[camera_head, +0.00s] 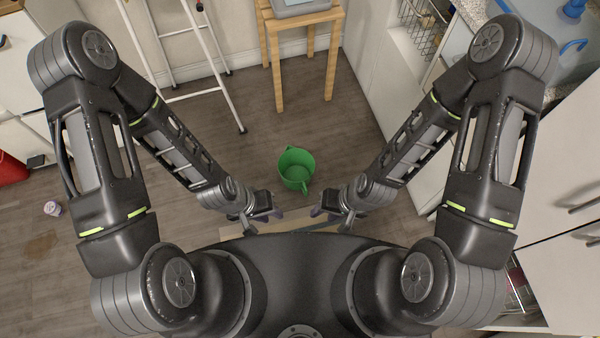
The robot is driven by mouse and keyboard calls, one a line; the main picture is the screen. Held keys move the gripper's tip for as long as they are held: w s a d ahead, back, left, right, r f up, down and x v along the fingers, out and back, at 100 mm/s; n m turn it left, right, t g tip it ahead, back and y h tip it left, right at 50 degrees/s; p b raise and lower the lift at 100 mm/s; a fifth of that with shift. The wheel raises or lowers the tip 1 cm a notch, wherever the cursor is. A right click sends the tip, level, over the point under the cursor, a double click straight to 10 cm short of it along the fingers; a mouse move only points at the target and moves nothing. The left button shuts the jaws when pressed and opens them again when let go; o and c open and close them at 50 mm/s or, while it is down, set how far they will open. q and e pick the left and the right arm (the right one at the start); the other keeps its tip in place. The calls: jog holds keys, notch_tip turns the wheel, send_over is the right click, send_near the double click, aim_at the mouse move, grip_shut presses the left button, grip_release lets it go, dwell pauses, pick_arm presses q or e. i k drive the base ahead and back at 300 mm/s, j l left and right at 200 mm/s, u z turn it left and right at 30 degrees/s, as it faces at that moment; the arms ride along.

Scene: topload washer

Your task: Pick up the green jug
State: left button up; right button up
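The green jug (296,170) stands on the wooden floor ahead of me, its open top facing up and a handle or spout toward my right gripper. My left gripper (268,218) is below and left of the jug in the picture, apart from it. My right gripper (326,214) is below and right of the jug, also apart from it. Both grippers are small and partly covered by my wrists, so I cannot tell how wide their fingers stand.
A wooden stool or small table (277,65) stands behind the jug with a grey item on it. A white ladder (215,70) leans at the back left. White cabinets (415,100) line the right. A red object (10,168) and a small cup (52,208) lie left. Floor around the jug is clear.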

aim_at(295, 166)
jog(key=z, duration=1.95)
jog(key=k+j, duration=0.7)
jog(key=i+l, duration=0.2)
jog(key=i, duration=0.15)
